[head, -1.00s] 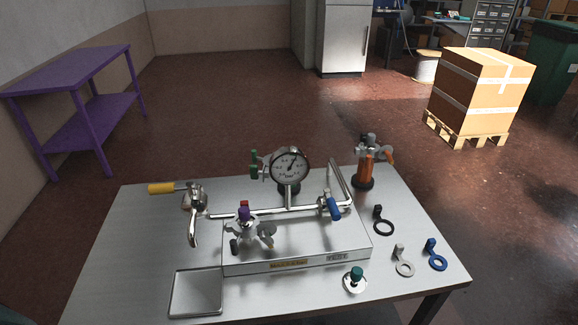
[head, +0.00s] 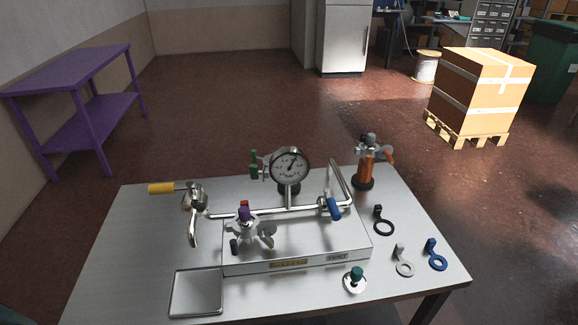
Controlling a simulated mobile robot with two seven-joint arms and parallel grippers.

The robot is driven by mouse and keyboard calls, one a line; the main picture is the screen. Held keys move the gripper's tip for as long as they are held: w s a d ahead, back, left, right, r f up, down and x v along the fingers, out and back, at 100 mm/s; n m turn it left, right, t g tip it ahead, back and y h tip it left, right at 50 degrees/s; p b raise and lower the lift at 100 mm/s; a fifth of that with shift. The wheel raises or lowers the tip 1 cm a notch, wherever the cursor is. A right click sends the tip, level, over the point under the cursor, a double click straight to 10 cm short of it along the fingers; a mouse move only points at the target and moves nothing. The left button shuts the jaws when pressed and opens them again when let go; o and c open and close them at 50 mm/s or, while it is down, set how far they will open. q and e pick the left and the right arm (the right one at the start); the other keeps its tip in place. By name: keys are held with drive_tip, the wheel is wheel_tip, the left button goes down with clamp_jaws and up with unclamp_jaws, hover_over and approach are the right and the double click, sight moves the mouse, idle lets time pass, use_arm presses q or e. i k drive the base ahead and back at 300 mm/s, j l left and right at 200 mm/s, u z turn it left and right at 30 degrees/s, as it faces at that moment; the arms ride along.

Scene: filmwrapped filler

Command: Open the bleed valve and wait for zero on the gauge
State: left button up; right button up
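A round white-faced gauge (head: 290,166) stands upright on the pipework at the back of a metal base block (head: 310,243) on the table. Its dark needle points to the upper right; the numbers are too small to read. Valves along the pipe include one with a purple knob (head: 244,213), one with a blue handle (head: 334,208), one with a green handle (head: 254,164) and one with a yellow lever (head: 161,188). The labels on the block are too small to read, so I cannot tell which is the bleed valve. Neither gripper is in view.
A shallow tray (head: 196,292) lies at the front left of the table (head: 130,240). A purple bench (head: 75,75) and boxed pallet (head: 475,90) stand behind.

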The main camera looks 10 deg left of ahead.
sight(172, 188)
drive_tip(key=u, duration=1.25)
drive_tip(key=i, duration=0.05)
